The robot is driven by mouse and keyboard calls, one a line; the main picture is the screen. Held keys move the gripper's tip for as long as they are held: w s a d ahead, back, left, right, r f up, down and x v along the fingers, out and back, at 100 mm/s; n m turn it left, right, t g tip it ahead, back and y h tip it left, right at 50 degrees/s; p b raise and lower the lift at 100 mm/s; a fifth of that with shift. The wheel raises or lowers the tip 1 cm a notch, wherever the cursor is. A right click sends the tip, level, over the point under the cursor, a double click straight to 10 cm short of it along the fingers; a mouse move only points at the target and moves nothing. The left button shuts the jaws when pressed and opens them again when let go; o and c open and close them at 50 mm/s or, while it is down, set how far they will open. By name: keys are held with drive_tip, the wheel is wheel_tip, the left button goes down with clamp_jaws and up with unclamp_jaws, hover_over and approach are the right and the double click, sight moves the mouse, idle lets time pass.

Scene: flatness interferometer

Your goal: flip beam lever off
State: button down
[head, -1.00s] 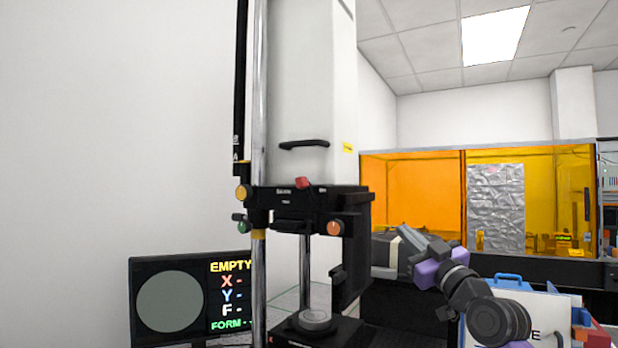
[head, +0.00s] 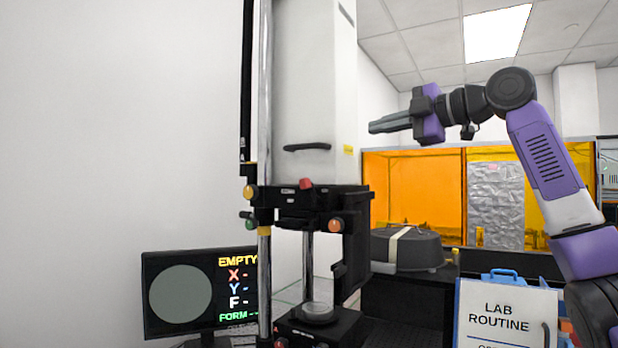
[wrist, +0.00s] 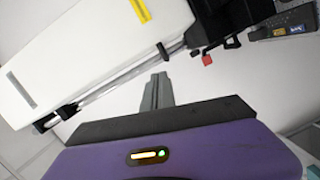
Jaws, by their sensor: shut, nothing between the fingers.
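The interferometer is a tall white column (head: 315,90) with a black instrument head (head: 320,200) below it. A small red-capped part, which looks like the beam lever (head: 305,183), stands on top of the black head near its label. It also shows as a red block in the wrist view (wrist: 207,59). I cannot tell its on or off position. My gripper (head: 372,127) is shut and empty, pointing left, to the right of the white column and above the red part. In the wrist view my shut fingers (wrist: 158,80) touch nothing.
An orange knob (head: 335,226) and yellow and green knobs (head: 249,192) flank the head. A monitor (head: 197,293) reading EMPTY stands left. A LAB ROUTINE sign (head: 503,318) and a grey case (head: 408,250) are on the right. Open air lies right of the column.

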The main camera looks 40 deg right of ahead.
sight(308, 183)
drive_tip(key=s+a+f+n+g+y, duration=0.1)
drive_tip(key=a+f+n+g+y, duration=0.1)
drive_tip(key=f+n, duration=0.3)
drive_tip(key=shift+s+a+f+g, duration=0.15)
drive_tip(key=shift+a+f+g, duration=0.45)
drive_tip(key=shift+a+g, duration=0.2)
drive_tip(key=p+x, duration=0.3)
drive_tip(key=x, duration=1.1)
drive_tip(key=shift+r, duration=0.1)
